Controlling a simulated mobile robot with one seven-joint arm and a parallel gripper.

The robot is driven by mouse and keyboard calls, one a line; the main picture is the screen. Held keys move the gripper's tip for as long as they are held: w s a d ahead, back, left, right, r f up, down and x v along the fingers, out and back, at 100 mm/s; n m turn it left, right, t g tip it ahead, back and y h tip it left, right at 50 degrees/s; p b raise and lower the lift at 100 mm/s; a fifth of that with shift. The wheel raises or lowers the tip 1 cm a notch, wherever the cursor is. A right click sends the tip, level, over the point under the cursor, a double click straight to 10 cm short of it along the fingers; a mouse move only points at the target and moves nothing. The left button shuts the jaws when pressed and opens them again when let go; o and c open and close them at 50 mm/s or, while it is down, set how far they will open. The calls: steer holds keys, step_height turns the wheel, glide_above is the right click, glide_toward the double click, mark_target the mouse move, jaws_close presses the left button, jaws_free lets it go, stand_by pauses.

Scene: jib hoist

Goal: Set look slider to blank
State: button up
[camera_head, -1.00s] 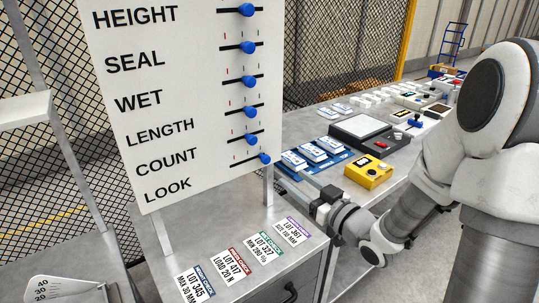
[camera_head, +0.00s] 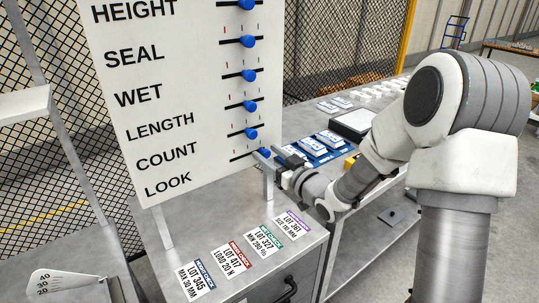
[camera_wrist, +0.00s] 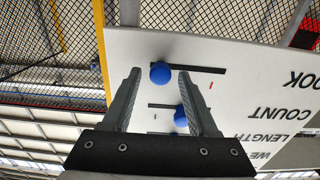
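The white panel (camera_head: 190,110) carries a column of black slots with blue knobs. The lowest, beside the word LOOK, has its blue knob (camera_head: 264,153) at the right end of its slot. In the wrist view the panel appears upside down, and the LOOK knob (camera_wrist: 160,73) sits at the left end of its black slot there. My gripper (camera_head: 278,158) is at the panel's lower right edge. Its fingers (camera_wrist: 159,76) are open, one on each side of the LOOK knob in that view; contact cannot be told. No "blank" label is readable.
The COUNT knob (camera_head: 250,134) is just above; it also shows in the wrist view (camera_wrist: 181,117). Lot cards (camera_head: 233,258) lie on the grey cabinet top below. Blue trays with white items (camera_head: 318,148) stand behind my gripper. A panel post (camera_head: 268,184) is close by.

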jaws_close()
stand_by(1.2)
